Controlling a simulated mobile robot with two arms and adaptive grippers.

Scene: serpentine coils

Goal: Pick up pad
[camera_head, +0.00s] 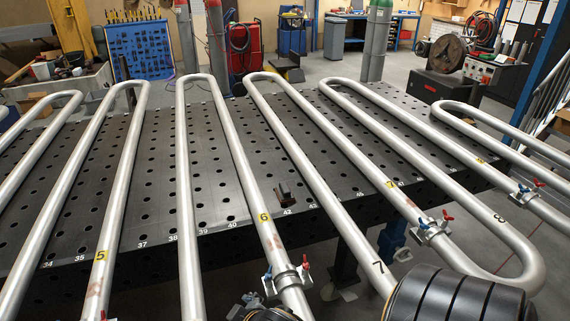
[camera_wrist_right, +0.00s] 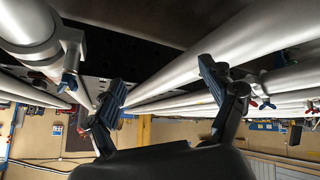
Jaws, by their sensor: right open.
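A small dark block, which looks like the pad (camera_head: 284,192), lies on the perforated black table (camera_head: 160,195) between tube 6 (camera_head: 240,150) and tube 7 (camera_head: 320,185) in the head view. I cannot make it out in the right wrist view. My right gripper (camera_wrist_right: 162,80) shows in the right wrist view with its two fingers spread apart and nothing between them. A long silver tube (camera_wrist_right: 205,60) passes behind the fingers. I see no left gripper.
Several bent silver tubes run lengthwise over the table. Clamps with red and blue knobs grip tube 6 (camera_head: 288,279) and the tube to the right (camera_head: 430,230). Bare table shows around the pad between the tubes. Gas cylinders (camera_head: 376,40) stand behind the table.

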